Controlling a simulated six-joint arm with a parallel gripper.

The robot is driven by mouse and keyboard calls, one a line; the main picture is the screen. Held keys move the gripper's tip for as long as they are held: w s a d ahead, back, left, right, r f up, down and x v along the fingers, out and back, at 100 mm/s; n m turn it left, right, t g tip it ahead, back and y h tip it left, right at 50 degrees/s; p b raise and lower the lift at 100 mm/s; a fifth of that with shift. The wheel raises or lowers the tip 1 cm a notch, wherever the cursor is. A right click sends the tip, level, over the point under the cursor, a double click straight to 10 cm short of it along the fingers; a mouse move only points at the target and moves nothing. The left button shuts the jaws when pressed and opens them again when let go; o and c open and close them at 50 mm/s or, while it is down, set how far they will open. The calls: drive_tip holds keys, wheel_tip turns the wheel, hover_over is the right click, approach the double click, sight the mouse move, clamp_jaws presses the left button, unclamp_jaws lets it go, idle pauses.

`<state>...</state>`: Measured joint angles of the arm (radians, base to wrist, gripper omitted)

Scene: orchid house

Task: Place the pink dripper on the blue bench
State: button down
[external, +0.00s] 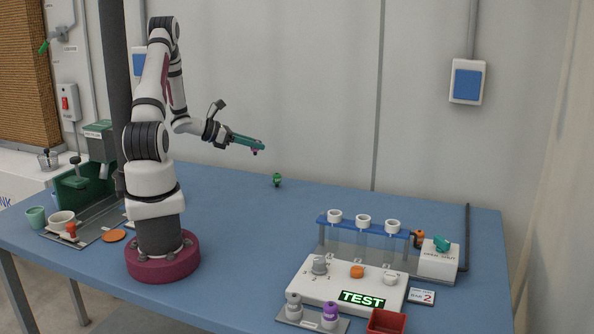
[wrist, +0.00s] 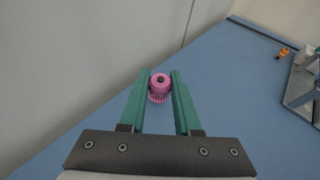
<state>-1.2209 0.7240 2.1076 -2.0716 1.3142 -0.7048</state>
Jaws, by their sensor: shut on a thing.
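The pink dripper (wrist: 159,86) is held between the two green fingers of my gripper (wrist: 161,82) in the wrist view. In the external view my gripper (external: 259,148) is above the bench, and a small bit of the dripper (external: 255,153) shows under the fingertips. The blue bench (external: 225,215) spreads below, with clear height between it and the dripper. The bench also fills much of the wrist view (wrist: 230,120).
A small green piece (external: 277,180) stands on the bench. At the right are a blue-topped tube rack (external: 345,226), a white test panel (external: 325,287), a white box (external: 440,262) and a red tray (external: 386,322). The bench middle is largely free.

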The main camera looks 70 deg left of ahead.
hover_over(232, 179)
drive_tip(key=f, duration=0.6)
drive_tip(key=shift+d+f, duration=0.3)
drive_tip(key=shift+f, duration=0.1)
wheel_tip(232, 179, down, 4)
drive_tip(key=shift+a+f, duration=0.1)
drive_tip(key=shift+a, duration=0.05)
drive_tip(key=shift+f, duration=0.1)
drive_tip(key=c, duration=0.6)
unclamp_jaws()
